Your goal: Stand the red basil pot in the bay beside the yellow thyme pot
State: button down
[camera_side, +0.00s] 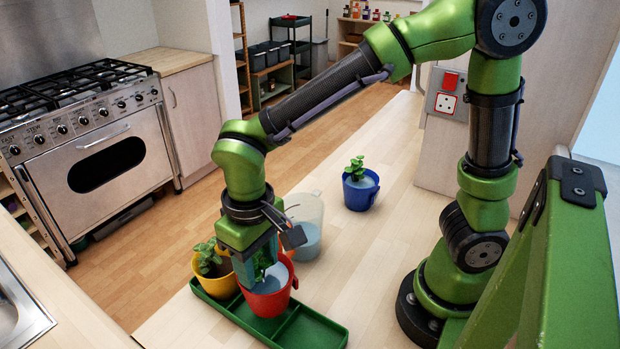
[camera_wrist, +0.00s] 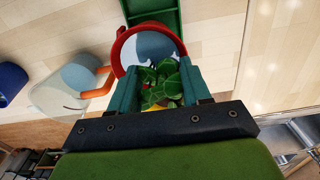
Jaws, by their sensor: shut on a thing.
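The red basil pot (camera_side: 268,302) has a leafy green plant, and its red rim (camera_wrist: 120,50) shows in the wrist view. My gripper (camera_side: 259,268) points down and is shut on it, with teal fingers (camera_wrist: 160,80) on either side of the plant. The pot is upright at the middle of the green tray (camera_side: 328,334), beside the yellow thyme pot (camera_side: 215,284), which stands in the tray's left end bay. The red pot hides most of the middle bay, and I cannot tell whether its base touches the tray floor. The right end bay is empty.
A translucent cup (camera_side: 308,240) stands close behind the red pot. A blue pot (camera_side: 359,190) with a plant stands farther back on the pale worktop (camera_side: 375,265). The worktop right of the tray is clear. A range cooker (camera_side: 95,150) is at the left.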

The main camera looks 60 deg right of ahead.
jog(key=shift+w+a, duration=0.15)
jog(key=shift+w, duration=0.1)
jog(key=shift+w+a+f, duration=0.1)
jog(key=shift+w+f, duration=0.1)
jog(key=shift+f, duration=0.7)
jog(key=shift+w+a+f, duration=0.1)
jog(key=shift+w+f, duration=0.05)
jog(key=shift+f, duration=0.75)
jog(key=shift+f, duration=0.2)
jog(key=c, duration=0.5)
grip_release()
